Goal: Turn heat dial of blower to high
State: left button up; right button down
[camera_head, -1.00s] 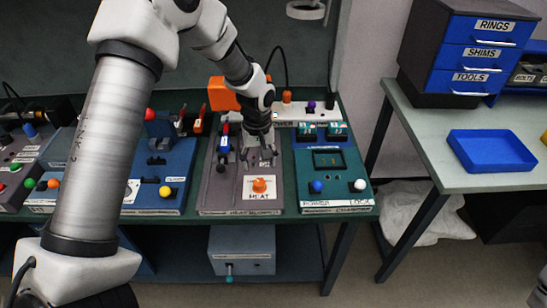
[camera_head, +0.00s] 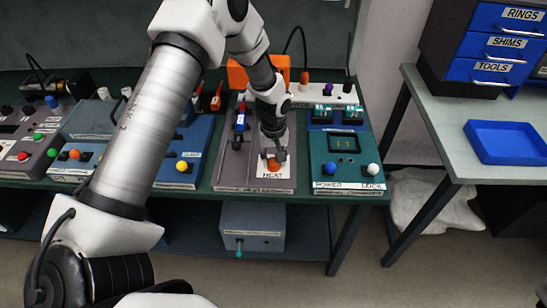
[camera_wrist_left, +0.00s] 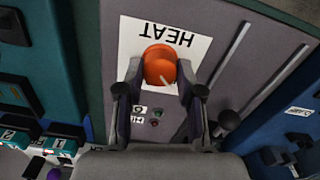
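The orange heat dial (camera_head: 273,165) sits on a white plate marked HEAT (camera_head: 274,174) at the front of the grey blower panel (camera_head: 230,170). In the left wrist view the dial (camera_wrist_left: 160,66) shows upside down, with a pale pointer mark on it. My left gripper (camera_head: 275,157) is pointed down at the dial. In the left wrist view its fingers (camera_wrist_left: 160,80) are apart, one on each side of the dial. I cannot tell whether they touch it. Small scale labels by the dial are partly hidden and too small to read. My right gripper is out of view.
A teal panel with blue and white knobs (camera_head: 348,160) stands right of the blower. A blue panel with a yellow knob (camera_head: 182,166) is on its left. An orange box (camera_head: 258,70) is behind. A blue tray (camera_head: 506,142) lies on the right table.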

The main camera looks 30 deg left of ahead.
pick_arm(q)
jog(key=shift+m, duration=0.4)
jog(key=m, duration=0.3)
jog(key=shift+m+p, duration=0.3)
jog(key=shift+p, duration=0.05)
jog(key=m, duration=0.4)
jog(key=shift+m, duration=0.3)
jog(key=m, duration=0.4)
jog(key=shift+f, duration=0.1)
jog(key=shift+m, duration=2.5)
jog(key=shift+s, duration=0.1)
jog(key=o, duration=1.2)
jog(key=shift+c, duration=0.2)
